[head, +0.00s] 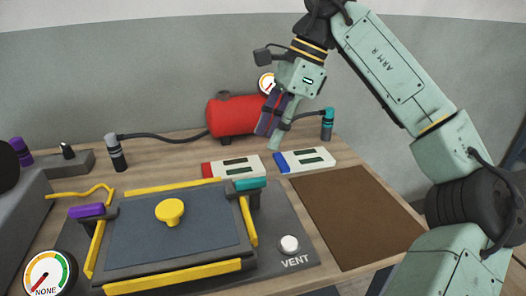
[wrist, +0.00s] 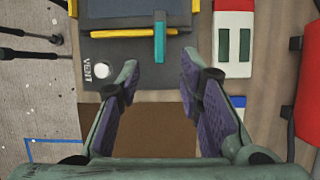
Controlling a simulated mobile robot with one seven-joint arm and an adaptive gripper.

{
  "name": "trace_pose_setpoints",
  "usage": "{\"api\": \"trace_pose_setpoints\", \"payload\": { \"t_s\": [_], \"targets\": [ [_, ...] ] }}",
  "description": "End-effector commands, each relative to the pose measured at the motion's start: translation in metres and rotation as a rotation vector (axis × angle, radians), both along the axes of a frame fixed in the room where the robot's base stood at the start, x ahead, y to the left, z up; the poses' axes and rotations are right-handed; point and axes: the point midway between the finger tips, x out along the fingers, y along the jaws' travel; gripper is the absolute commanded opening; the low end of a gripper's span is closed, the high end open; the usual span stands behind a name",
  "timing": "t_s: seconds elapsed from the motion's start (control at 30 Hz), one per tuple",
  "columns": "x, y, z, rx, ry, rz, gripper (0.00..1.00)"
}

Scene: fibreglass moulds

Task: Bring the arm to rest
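My pale green arm comes in from the right of the head view and bends over at the top. My gripper (head: 273,118) hangs above the back of the bench, in front of the red tank, apart from the bench top. In the wrist view my gripper (wrist: 160,68) has its two purple-padded fingers spread wide. Nothing is held between them; the brown mat and bench show through the gap.
The grey mould (head: 160,235) has yellow edges, a yellow knob (head: 170,211), and purple and teal clamp handles. Red-ended (head: 233,167) and blue-ended (head: 307,160) white blocks lie behind. The red tank (head: 232,115) stands at the back. The brown mat (head: 355,215) is bare.

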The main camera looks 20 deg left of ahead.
Motion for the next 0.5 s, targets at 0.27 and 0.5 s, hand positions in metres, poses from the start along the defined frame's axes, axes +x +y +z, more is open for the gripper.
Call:
{"api": "trace_pose_setpoints", "payload": {
  "t_s": [0.27, 0.5],
  "targets": [
    [0.0028, -0.0047, 0.0144, 0.001, 0.000, 0.001, 0.33],
    [0.0028, -0.0046, 0.0154, 0.000, 0.000, 0.001, 0.33]
  ]
}}
